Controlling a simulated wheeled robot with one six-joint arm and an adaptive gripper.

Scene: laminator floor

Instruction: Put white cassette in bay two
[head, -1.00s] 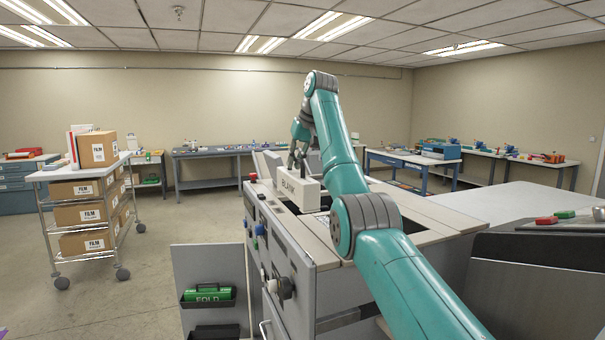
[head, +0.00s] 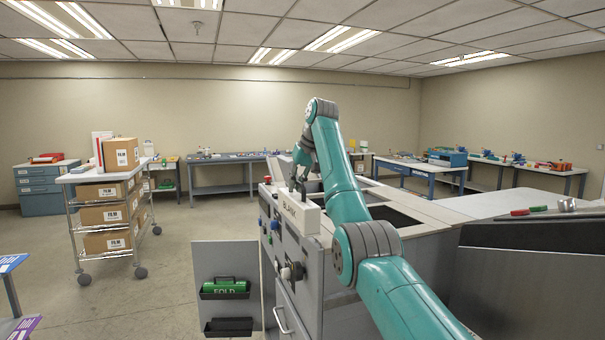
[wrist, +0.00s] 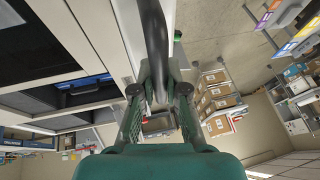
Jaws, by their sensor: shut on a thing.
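The white cassette (head: 299,214), with dark lettering on its side, hangs from my gripper (head: 297,184) in the head view. My gripper is shut on its top. The cassette appears at the left edge of the grey machine's top (head: 430,216), in front of its control panel; I cannot tell its exact height. Dark rectangular openings (head: 394,215) lie in the machine top, partly hidden by my arm. In the wrist view, dark openings (wrist: 40,40) show at left, one with a blue thing (wrist: 88,82) inside. No bay numbers are readable.
A cart of film boxes (head: 108,214) stands farther left, with open floor between. A black sloped surface (head: 535,232) borders the right.

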